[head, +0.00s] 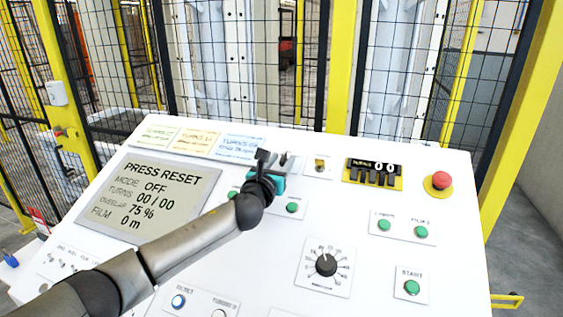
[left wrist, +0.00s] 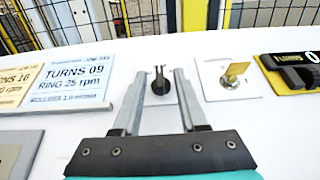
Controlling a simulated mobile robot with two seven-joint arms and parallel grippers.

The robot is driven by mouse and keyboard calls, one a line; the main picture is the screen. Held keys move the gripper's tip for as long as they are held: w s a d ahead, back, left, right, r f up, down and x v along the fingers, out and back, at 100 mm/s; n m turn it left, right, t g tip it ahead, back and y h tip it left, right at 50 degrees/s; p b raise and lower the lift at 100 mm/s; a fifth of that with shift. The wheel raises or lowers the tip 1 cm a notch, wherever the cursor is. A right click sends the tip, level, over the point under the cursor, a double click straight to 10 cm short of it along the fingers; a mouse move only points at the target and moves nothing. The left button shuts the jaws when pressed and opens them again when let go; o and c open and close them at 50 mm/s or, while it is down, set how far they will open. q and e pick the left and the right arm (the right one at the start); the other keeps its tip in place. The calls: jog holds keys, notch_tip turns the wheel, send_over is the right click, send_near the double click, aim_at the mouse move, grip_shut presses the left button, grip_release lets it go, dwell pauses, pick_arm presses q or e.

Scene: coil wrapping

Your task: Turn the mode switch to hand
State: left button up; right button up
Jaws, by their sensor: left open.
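The mode switch looks to be the small black knob (left wrist: 160,84) on the white panel, seen in the left wrist view with its narrow end pointing up. My left gripper (left wrist: 160,92) is open, with one finger to each side of the knob in that view. Whether the fingers touch it I cannot tell. In the head view my left gripper (head: 275,162) is over the upper middle of the panel and largely hides the knob. The screen (head: 150,197) reads PRESS RESET and MODE OFF. My right gripper is not in view.
A key switch with a yellow key (left wrist: 236,72) sits right of the knob. Further right are a turns counter (head: 373,173) and a red emergency button (head: 438,182). Green buttons (head: 292,208) and a round dial (head: 326,265) lie lower. Mesh fencing with yellow posts stands behind the panel.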

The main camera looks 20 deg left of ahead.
pick_arm(q)
jog(key=shift+w, duration=0.1)
grip_shut()
dwell(0.4)
